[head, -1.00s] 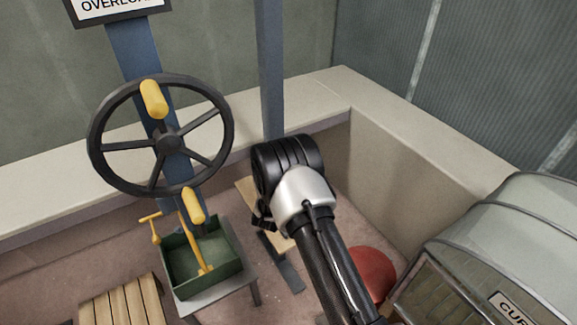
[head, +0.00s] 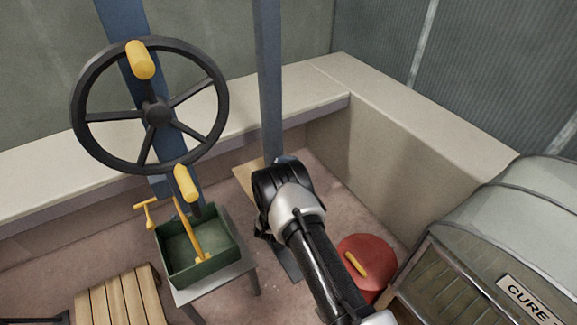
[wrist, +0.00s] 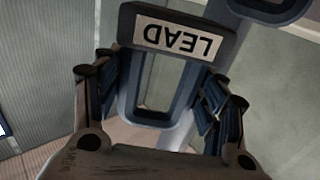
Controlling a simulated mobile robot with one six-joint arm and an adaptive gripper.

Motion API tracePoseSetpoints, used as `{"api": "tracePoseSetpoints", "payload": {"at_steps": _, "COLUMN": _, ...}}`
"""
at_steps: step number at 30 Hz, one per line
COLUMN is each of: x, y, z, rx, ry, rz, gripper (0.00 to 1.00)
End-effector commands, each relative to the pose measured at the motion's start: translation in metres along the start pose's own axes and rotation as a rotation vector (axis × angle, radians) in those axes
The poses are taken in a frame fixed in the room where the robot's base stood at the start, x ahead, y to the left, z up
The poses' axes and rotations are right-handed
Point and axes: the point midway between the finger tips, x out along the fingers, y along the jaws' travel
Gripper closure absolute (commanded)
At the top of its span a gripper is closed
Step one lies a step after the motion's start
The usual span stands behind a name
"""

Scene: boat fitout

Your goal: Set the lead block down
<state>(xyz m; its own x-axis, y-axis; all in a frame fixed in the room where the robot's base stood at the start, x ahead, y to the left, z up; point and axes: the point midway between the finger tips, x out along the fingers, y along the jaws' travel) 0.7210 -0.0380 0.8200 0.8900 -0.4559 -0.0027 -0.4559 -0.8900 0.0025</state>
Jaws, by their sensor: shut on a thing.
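The lead block (wrist: 180,37) shows in the wrist view as a dark block with a white label reading LEAD, upside down. It sits at the far end of my gripper (wrist: 160,92), whose fingers are closed in on either side. A blue-grey loop-shaped frame shows behind and below the label; I cannot tell whether it is part of the block. In the head view my gripper (head: 266,232) is near the foot of the blue post, mostly hidden by my wrist. The block cannot be made out there.
A green tray (head: 165,265) with a yellow-handled tool stands on a small table. A black handwheel (head: 155,112) is at the left, a slatted wooden stool (head: 120,300) below. A red round object (head: 375,255) and the curing oven (head: 500,250) are at the right. A wooden board (head: 246,178) lies by the post.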

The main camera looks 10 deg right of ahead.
Motion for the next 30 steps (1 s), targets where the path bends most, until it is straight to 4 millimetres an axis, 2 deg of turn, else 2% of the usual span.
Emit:
{"api": "tracePoseSetpoints", "payload": {"at_steps": 3, "x": 0.002, "y": -0.001, "z": 0.01, "rx": 0.004, "ry": 0.012, "rz": 0.0, "gripper": 1.0}}
{"api": "tracePoseSetpoints", "payload": {"at_steps": 11, "x": 0.002, "y": -0.002, "z": 0.009, "rx": 0.005, "ry": 0.013, "rz": 0.0, "gripper": 1.0}}
{"api": "tracePoseSetpoints", "payload": {"at_steps": 30, "x": 0.002, "y": -0.001, "z": 0.022, "rx": 0.004, "ry": 0.012, "rz": 0.0, "gripper": 1.0}}
